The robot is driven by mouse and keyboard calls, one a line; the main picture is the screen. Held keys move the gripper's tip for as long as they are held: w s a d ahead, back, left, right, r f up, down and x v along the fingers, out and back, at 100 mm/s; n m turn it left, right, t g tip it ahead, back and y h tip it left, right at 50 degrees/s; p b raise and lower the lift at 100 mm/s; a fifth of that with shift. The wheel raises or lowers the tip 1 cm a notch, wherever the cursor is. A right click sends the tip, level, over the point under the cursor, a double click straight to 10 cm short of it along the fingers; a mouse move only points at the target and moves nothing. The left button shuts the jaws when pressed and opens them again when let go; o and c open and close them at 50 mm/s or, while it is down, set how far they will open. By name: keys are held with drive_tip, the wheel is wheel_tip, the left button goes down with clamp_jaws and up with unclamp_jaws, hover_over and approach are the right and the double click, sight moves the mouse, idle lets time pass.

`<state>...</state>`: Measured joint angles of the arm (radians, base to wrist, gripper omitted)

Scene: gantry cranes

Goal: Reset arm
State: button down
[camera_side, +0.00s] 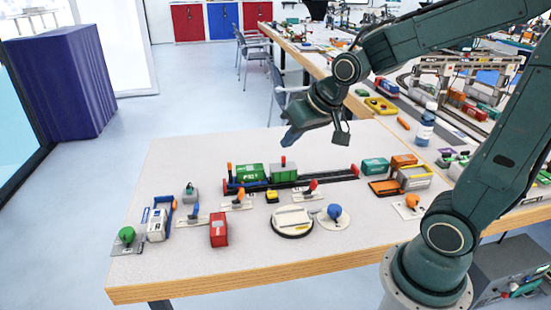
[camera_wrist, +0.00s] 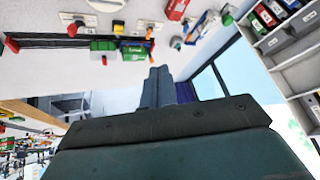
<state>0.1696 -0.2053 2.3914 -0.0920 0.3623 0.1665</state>
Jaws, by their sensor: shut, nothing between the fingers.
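My gripper (camera_side: 291,135) is raised above the back part of the table, clear of everything on it. Its fingers are shut and empty; they also show together in the wrist view (camera_wrist: 158,84). Below it on the table, a green wagon (camera_side: 250,174) and a grey and green wagon (camera_side: 283,172) stand on a dark track (camera_side: 325,179). Both wagons also show near the top of the wrist view, upside down.
A red container (camera_side: 219,230), a round white turntable (camera_side: 292,221) and several small coloured levers stand toward the table's front. Green and orange containers (camera_side: 375,167) are at the right. The table's back left is clear. A second, cluttered table stands behind.

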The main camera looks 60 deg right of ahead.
drive_tip(key=s+a+r+n, duration=0.1)
drive_tip(key=s+r, duration=0.1)
drive_tip(key=s, duration=0.6)
drive_tip(key=s+a+r+n+g, duration=0.1)
drive_tip(key=s+a+r+n, duration=0.1)
drive_tip(key=s, duration=0.5)
drive_tip(key=shift+s+a, duration=0.2)
drive_tip(key=shift+s, duration=0.2)
